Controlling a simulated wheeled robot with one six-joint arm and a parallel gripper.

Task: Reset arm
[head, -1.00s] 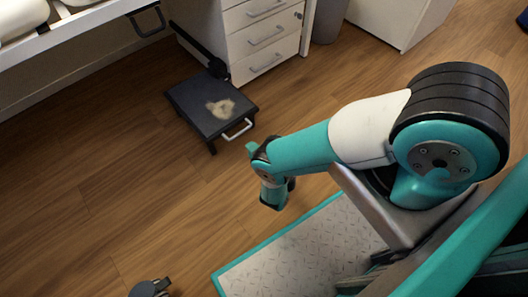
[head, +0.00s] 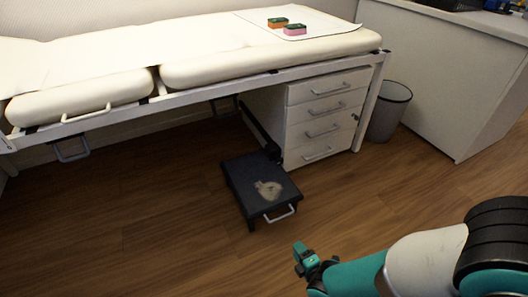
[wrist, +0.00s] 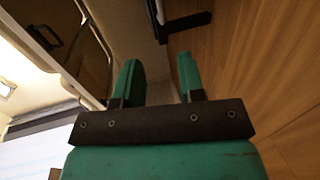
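My gripper (head: 303,256) is at the bottom right of the head view, out over the floor in front of the black step stool. The wrist view shows my gripper (wrist: 160,76) from behind, with its two teal fingers apart and nothing between them. My teal and white arm reaches in from the lower right corner of the head view.
A black step stool (head: 240,182) with a pale patch on top stands before a white drawer unit (head: 322,110). A padded bed (head: 220,65) holds two coloured sponges, one orange (head: 278,22) and one pink (head: 294,30). A grey bin (head: 388,112) stands right. Wooden floor (head: 130,225) is clear at left.

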